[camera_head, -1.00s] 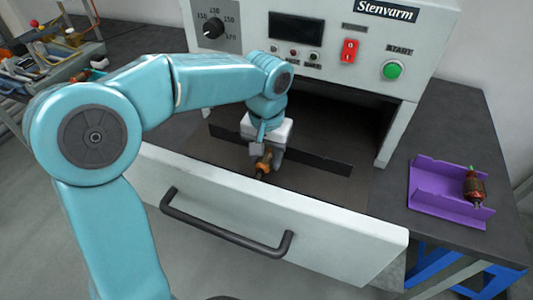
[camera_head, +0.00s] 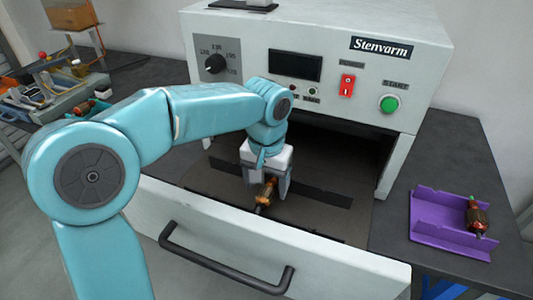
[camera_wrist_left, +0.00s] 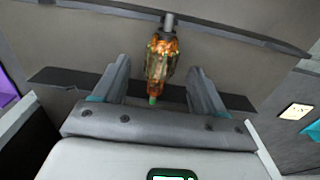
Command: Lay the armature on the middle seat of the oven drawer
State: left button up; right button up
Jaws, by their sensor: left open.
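The armature (camera_head: 267,193), with copper windings and a thin shaft, lies in the open oven drawer (camera_head: 330,262), about midway along the dark seat strips (camera_head: 325,196). In the left wrist view the armature (camera_wrist_left: 162,58) has its grey shaft end at the far strip (camera_wrist_left: 235,32) and its green end by the near strip (camera_wrist_left: 70,80). My left gripper (camera_head: 267,182) is open, with one finger on each side of the armature and gaps visible in the wrist view (camera_wrist_left: 158,78). The seat notches are too small or hidden to tell. My right gripper is out of view.
The oven (camera_head: 310,30) stands behind the drawer, with its control panel above the opening. A purple holder (camera_head: 440,235) with another armature (camera_head: 476,216) sits on the bench at the right. The drawer's front wall and handle (camera_head: 225,268) stand nearest me.

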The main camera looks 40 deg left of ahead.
pick_arm(q)
notch_tip(320, 180, up, 14)
jog(key=p, duration=0.2)
jog(key=shift+r+p, duration=0.2)
jog(key=shift+p, duration=0.1)
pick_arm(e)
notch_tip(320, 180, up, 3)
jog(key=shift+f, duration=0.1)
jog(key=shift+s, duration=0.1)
